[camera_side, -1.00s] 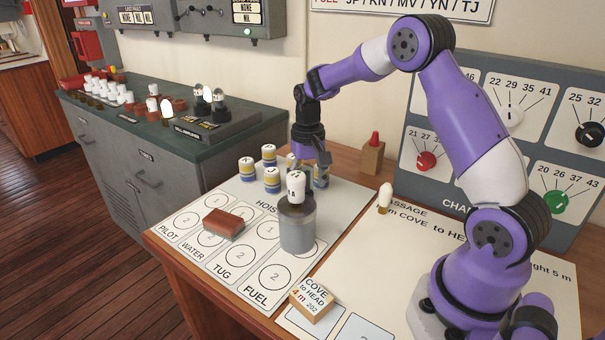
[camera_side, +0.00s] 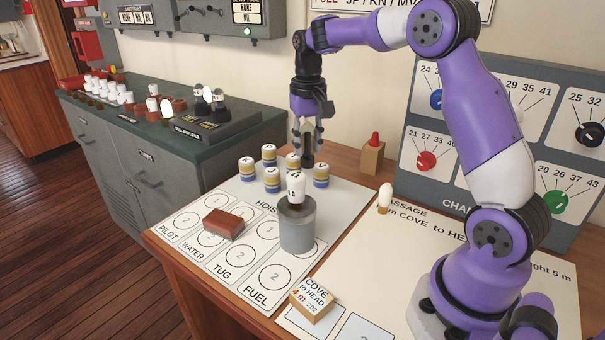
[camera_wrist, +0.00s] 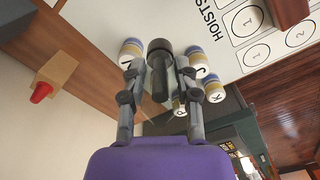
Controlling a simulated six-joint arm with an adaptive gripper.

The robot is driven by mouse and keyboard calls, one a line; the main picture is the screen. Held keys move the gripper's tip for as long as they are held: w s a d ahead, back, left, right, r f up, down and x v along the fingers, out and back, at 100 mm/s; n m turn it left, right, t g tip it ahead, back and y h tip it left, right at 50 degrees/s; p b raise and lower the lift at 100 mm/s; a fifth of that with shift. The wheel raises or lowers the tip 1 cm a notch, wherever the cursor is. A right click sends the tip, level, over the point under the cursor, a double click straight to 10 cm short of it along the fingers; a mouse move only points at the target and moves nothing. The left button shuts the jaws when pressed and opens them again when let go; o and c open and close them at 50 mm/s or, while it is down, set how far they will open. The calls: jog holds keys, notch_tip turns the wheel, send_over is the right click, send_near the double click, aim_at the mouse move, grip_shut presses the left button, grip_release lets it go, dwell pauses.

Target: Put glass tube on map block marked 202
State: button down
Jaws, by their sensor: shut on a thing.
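The map block marked 202 (camera_side: 312,300) is a pale wooden block lettered "COVE to HEAD 4 m 202". It lies at the front of the desk, well away from my gripper, with its top bare.
Several blue-and-yellow drums (camera_side: 271,180) stand below my gripper. A grey cylinder (camera_side: 297,232) with a white-capped piece (camera_side: 296,186) stands between them and the block. A red-brown block (camera_side: 223,224), a white bulb (camera_side: 385,198) and a red-topped wooden block (camera_side: 372,158) are also on the desk.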

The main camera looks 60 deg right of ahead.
notch_tip(320, 180, up, 10)
jog(key=s+a+r, duration=0.1)
jog(key=s+a, duration=0.2)
jog(key=a, duration=0.6)
jog(key=s+a+r, duration=0.1)
jog(key=s+a, duration=0.1)
jog(key=a, duration=0.8)
jog(key=s+a+f+n, duration=0.1)
jog(key=s+a, duration=0.4)
jog(key=s, duration=0.5)
jog(key=s+a+f, duration=0.1)
jog(key=s+a, duration=0.4)
jog(key=s, duration=0.5)
send_over(312, 295)
jog(key=shift+f, duration=8.1)
jog(key=shift+f, duration=0.1)
